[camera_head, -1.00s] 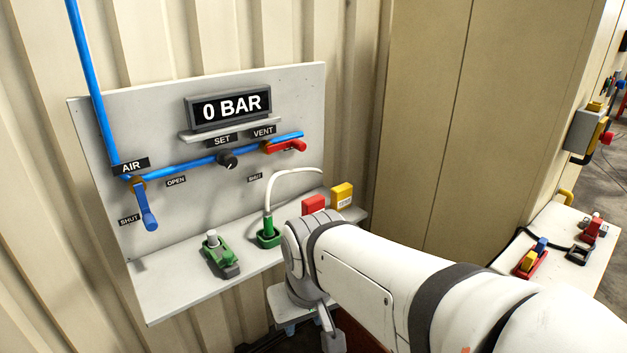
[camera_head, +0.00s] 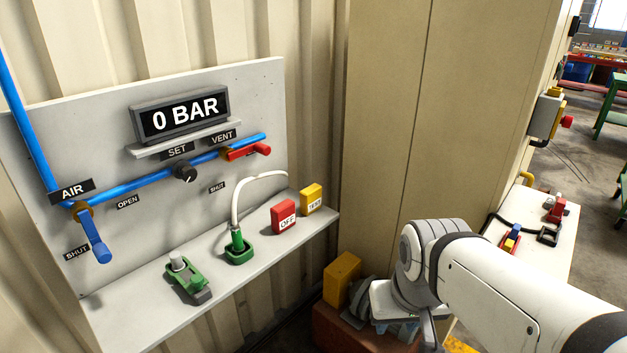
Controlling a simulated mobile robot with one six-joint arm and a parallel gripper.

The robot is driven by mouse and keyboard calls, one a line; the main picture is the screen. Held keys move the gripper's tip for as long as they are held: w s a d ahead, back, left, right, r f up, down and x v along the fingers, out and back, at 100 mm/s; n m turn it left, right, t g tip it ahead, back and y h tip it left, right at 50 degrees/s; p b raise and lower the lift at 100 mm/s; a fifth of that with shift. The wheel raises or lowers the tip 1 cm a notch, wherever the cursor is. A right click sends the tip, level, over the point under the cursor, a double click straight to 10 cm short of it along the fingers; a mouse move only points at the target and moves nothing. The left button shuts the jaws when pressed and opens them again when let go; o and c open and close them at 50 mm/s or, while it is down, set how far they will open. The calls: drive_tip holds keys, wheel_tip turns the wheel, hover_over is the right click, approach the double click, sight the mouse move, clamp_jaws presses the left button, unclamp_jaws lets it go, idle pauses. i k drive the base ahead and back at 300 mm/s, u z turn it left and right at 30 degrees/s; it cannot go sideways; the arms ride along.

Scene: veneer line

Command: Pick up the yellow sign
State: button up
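The yellow sign (camera_head: 312,197) is a small block with a white label, too small to read surely. It stands on the right end of the panel's shelf, just right of a red sign (camera_head: 284,217) marked OFF. My gripper (camera_head: 408,335) is at the lower middle right, below and to the right of the shelf, pointing down and well apart from the yellow sign. Its fingertips are mostly hidden or cut off, so I cannot tell its opening or whether it holds anything.
On the shelf (camera_head: 150,318) are a green clamp-like part (camera_head: 188,280) and a green socket (camera_head: 239,250) with a white hose. A cabinet (camera_head: 440,120) stands behind my arm.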

sight(311, 197)
drive_tip(key=u, duration=0.05)
drive_tip(key=i, duration=1)
drive_tip(key=z, duration=0.05)
